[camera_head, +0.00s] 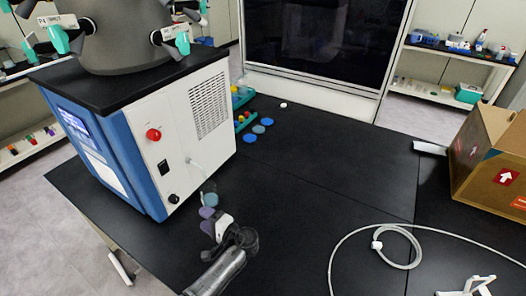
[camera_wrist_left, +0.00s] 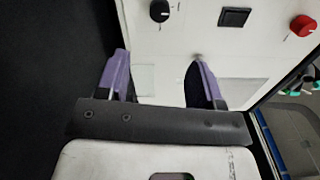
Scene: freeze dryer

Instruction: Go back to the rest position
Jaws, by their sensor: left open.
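My left gripper (camera_head: 205,219) is beside the front lower corner of the freeze dryer (camera_head: 185,125), above the black table. Its purple fingers are apart with nothing between them in the left wrist view (camera_wrist_left: 160,80). That view faces the dryer's white side panel (camera_wrist_left: 225,50), with a black knob, a black switch and a red knob. My right gripper is not in view.
A black table (camera_head: 300,180) is clear in the middle. Blue discs (camera_head: 250,138) lie behind the dryer. A white hose (camera_head: 335,255) coils at right front, near a white stand (camera_head: 470,288). A cardboard box (camera_head: 490,160) stands at the right edge.

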